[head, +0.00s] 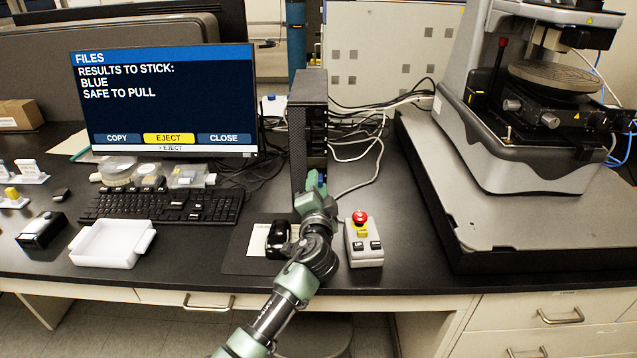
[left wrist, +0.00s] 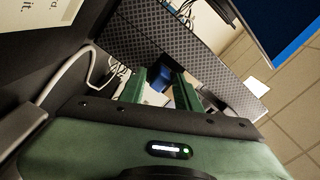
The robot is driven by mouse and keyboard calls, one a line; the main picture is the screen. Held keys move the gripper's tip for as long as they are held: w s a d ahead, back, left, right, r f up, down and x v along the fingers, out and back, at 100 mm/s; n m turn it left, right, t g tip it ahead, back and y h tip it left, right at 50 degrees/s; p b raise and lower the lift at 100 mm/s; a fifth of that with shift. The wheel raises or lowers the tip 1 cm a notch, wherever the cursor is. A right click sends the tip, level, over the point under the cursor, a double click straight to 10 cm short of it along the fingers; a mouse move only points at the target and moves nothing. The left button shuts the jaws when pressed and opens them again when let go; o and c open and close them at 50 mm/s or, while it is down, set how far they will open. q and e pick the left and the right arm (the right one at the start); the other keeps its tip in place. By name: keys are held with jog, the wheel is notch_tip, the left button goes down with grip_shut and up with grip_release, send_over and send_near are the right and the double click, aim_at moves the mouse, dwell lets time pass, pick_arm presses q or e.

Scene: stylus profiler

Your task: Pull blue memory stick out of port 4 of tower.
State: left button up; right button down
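The tower (head: 308,120) is a dark, upright case right of the monitor, its front facing right and toward me. My left gripper (head: 313,182) is low at the tower's front. A small blue patch, the blue memory stick (head: 322,178), shows just beside the fingertips. In the left wrist view the gripper's two green fingers (left wrist: 163,90) stand apart, with the blue stick (left wrist: 154,77) showing in the gap between them; I cannot see clear contact. The tower's patterned side (left wrist: 160,38) lies behind. The port number is hidden. My right gripper is not in view.
The monitor (head: 162,98) reads "BLUE SAFE TO PULL". A control box with a red button (head: 360,217) stands right of my arm. White cables (head: 365,150) run right of the tower. A keyboard (head: 165,205) lies left and a profiler (head: 535,120) stands right.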

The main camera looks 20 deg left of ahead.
pick_arm(q)
jog(key=shift+w+f, duration=0.1)
jog(key=shift+w, duration=0.15)
dwell(0.5)
grip_shut()
dwell(1.7)
